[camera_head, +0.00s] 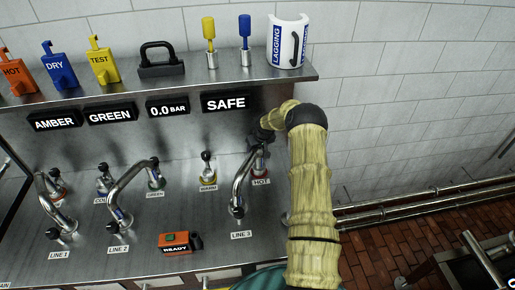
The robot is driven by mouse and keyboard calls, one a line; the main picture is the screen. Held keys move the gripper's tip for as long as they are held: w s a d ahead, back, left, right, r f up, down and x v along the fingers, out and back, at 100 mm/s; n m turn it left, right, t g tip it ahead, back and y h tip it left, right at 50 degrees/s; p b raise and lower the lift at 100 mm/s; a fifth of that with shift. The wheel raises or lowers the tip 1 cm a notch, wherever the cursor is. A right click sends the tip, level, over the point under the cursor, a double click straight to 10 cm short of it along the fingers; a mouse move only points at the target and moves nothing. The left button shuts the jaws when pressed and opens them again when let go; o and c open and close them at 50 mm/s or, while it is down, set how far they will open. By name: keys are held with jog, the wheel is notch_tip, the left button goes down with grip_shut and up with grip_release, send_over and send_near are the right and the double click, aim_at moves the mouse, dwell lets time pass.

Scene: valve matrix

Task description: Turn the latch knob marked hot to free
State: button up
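The latch knob marked HOT (260,170) stands on the steel counter at the right, behind its HOT label (261,182). Its base looks red, and its top is largely hidden by my gripper. My gripper (258,146) reaches down from the upper right, at or just above the knob. The fingers are small, dark and partly hidden by my wrist, so I cannot tell whether they are open or shut, or whether they touch the knob.
The curved LINE 3 pipe (241,190) stands close left of the HOT knob. A yellow-based knob (208,170) is farther left. An orange READY box (175,244) sits in front.

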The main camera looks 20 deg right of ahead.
jog(key=shift+r, duration=0.1)
jog(key=b+v, duration=0.3)
jog(key=v, duration=0.8)
jog(key=shift+s+r, duration=0.25)
jog(key=shift+r, duration=0.1)
